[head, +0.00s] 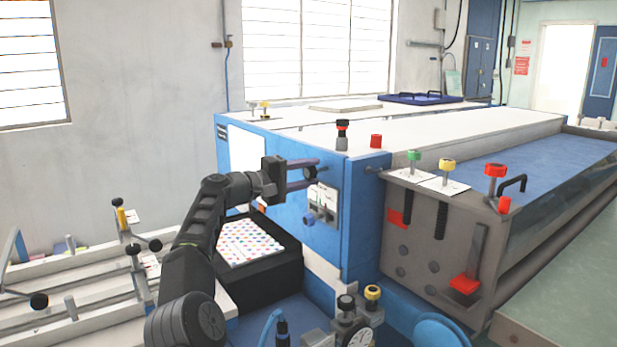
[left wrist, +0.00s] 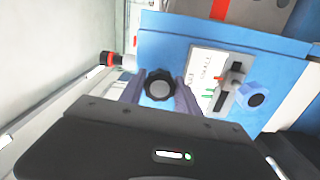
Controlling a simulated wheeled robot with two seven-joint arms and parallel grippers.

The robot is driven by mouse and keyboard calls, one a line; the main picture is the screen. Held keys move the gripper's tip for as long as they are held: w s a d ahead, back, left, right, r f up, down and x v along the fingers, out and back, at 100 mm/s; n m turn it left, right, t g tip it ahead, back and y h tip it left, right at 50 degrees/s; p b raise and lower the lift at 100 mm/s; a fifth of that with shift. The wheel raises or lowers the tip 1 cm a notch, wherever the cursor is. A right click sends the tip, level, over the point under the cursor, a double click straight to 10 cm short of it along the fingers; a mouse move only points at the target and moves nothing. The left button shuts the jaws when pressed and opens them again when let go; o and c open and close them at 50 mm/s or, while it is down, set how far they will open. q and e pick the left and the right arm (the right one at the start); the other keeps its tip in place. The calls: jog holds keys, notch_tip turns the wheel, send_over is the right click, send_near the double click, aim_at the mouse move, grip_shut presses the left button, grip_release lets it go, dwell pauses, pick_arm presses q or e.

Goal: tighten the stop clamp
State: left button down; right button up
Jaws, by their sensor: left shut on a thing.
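A dark lobed knob (head: 310,172) sits on the end face of the blue machine; it also shows in the left wrist view (left wrist: 158,87). No readable label tells whether it is the stop clamp's knob. My left gripper (head: 305,174) reaches it from the left, with one purple-grey finger on either side. In the left wrist view the fingers (left wrist: 159,94) are shut on the knob, which stands between their tips. The gripper's dark body covers the lower part of that view. My right gripper is not in view.
Below is a black box with a dotted sheet (head: 250,242). A grey bracket (head: 430,235) with green, yellow and red knobs stands right. White rails (head: 75,295) with clamps lie left.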

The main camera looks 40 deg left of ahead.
pick_arm(q)
jog(key=shift+f+m, duration=0.1)
jog(key=shift+m, duration=0.6)
jog(key=c, duration=0.9)
grip_release()
jog(key=shift+o, duration=0.2)
jog(key=shift+s, duration=0.1)
